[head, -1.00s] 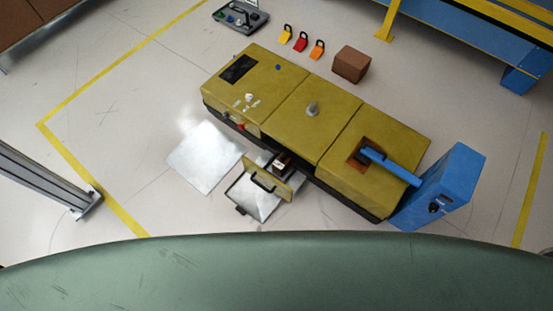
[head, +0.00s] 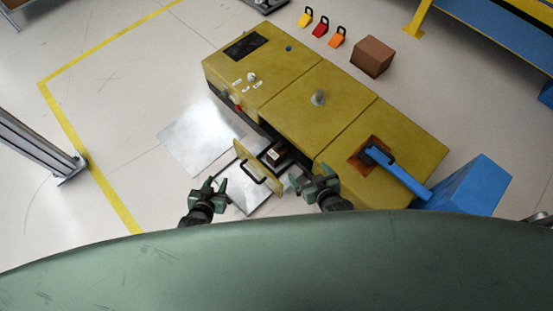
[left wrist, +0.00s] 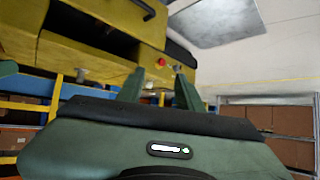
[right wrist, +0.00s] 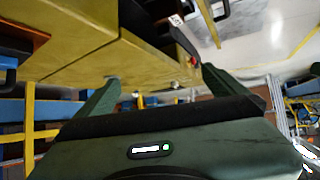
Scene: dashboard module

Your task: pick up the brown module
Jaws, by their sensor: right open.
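A small brown module (head: 275,152) with a white label sits in the open drawer (head: 247,167) at the front of the yellow dashboard unit (head: 300,90). Its lower part is hidden by the drawer. A larger plain brown block (head: 372,56) stands on the floor behind the unit. My left gripper (head: 215,184) is open and empty, left of and nearer than the drawer; its fingers show apart in the left wrist view (left wrist: 160,84). My right gripper (head: 311,174) is open and empty, right of the drawer, close to the unit's front; it also shows in the right wrist view (right wrist: 160,85).
Yellow, red and orange padlock-like tags (head: 321,28) lie behind the unit. A shiny metal plate (head: 198,135) lies on the floor left of the drawer.

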